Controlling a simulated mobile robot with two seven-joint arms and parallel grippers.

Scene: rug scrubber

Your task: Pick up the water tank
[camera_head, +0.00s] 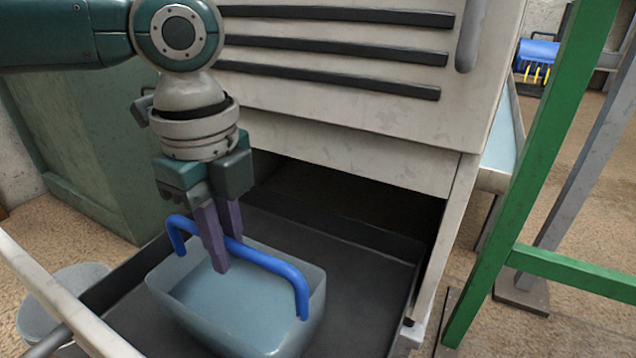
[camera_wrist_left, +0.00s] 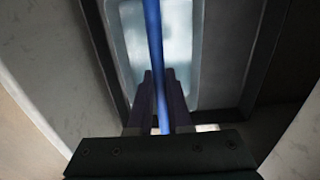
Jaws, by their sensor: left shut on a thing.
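The water tank (camera_head: 184,296) is a pale grey-blue open box with light blue water inside and a blue arched handle (camera_head: 277,266). It sits in the dark tray at the bottom of the machine. My left gripper (camera_head: 222,262) reaches down from above with its purple fingers shut on the handle near its middle. In the left wrist view, the blue handle (camera_wrist_left: 153,45) runs between the two fingers (camera_wrist_left: 161,105), with the tank (camera_wrist_left: 178,50) below. My right gripper is in neither view.
The dark tray (camera_head: 370,290) has low walls around the tank. The slatted grey machine housing (camera_head: 330,110) overhangs its back. A green frame (camera_head: 515,190) stands at the right, a green cabinet (camera_head: 80,150) at the left, and a pale rail (camera_head: 60,295) at front left.

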